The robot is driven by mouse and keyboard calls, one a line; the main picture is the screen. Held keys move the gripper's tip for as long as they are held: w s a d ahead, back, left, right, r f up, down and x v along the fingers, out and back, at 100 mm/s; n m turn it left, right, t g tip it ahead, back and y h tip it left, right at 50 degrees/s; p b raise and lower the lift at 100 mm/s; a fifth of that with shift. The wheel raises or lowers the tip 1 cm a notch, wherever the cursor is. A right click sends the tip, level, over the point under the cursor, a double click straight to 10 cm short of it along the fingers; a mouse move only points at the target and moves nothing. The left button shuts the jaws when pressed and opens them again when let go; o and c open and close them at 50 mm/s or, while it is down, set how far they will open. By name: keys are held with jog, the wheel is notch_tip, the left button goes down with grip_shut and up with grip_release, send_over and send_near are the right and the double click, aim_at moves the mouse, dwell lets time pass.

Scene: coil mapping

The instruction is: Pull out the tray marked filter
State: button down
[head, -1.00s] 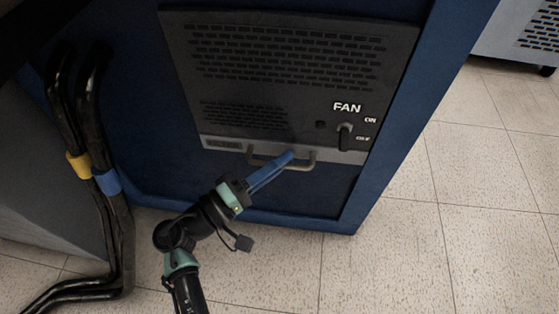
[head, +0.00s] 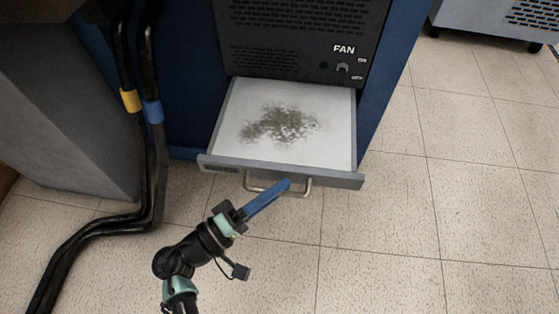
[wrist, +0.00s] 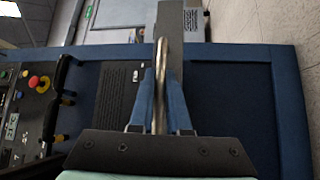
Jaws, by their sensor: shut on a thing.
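The filter tray (head: 338,150) is slid out from the blue cabinet below the black vented panel. Its white bed holds a patch of grey dirt. Its grey front edge has a small label at the left, too small to read, and a metal handle (head: 309,187) below. The handle also shows in the wrist view (wrist: 160,75), standing between the two blue fingers. My gripper (head: 283,186) is shut on the handle, in front of the tray; it also shows in the wrist view (wrist: 160,98). The tray's back end is hidden in the cabinet or under the panel.
The panel (head: 290,62) carries the word FAN and a switch (head: 343,67). Black hoses (head: 158,180) with yellow and blue bands run down at the left to the floor. A grey cabinet (head: 490,22) stands at the back right. The tiled floor (head: 430,210) in front and right is clear.

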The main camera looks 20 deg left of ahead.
jog(key=s+d+p, duration=0.1)
jog(key=s+p, duration=0.1)
jog(key=s, duration=0.4)
jog(key=shift+s+d, duration=0.3)
jog(key=shift+d, duration=0.05)
jog(key=c, duration=0.9)
grip_release()
jog(key=p+v, duration=0.1)
jog(key=v, duration=1.2)
jog(key=shift+p, duration=0.3)
